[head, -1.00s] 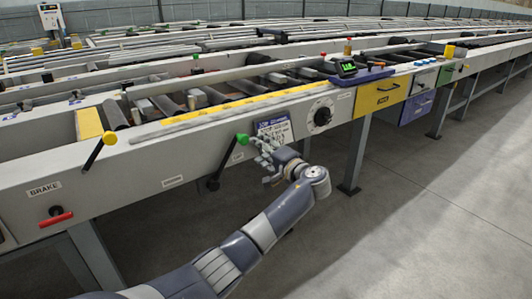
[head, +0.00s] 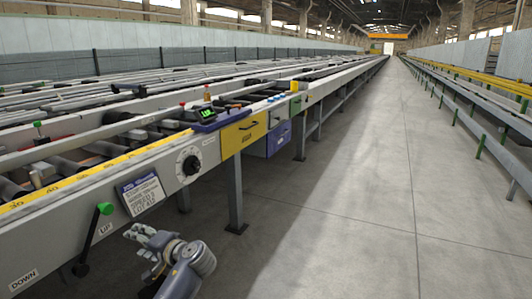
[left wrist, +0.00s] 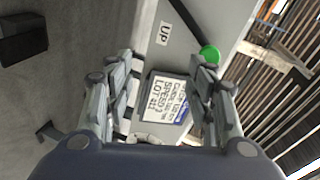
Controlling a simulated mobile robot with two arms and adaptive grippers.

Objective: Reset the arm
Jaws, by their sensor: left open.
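My left gripper (head: 139,236) is open and empty, low in the head view, in front of the table's side panel. The lever with a green knob (head: 104,209) stands left of the gripper, apart from it, with its knob up and its shaft tilted. In the left wrist view the gripper (left wrist: 160,72) has its two fingers spread with nothing between them. The green knob (left wrist: 209,54) shows beyond the right finger, and a printed placard (left wrist: 166,97) shows behind the gap. My right gripper is in neither view.
The runout table's side carries a placard (head: 142,190), a round dial (head: 190,163), a yellow drawer (head: 243,132) and a blue box (head: 279,139). Table legs (head: 235,195) stand beyond the gripper. The concrete floor (head: 350,230) to the right is clear.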

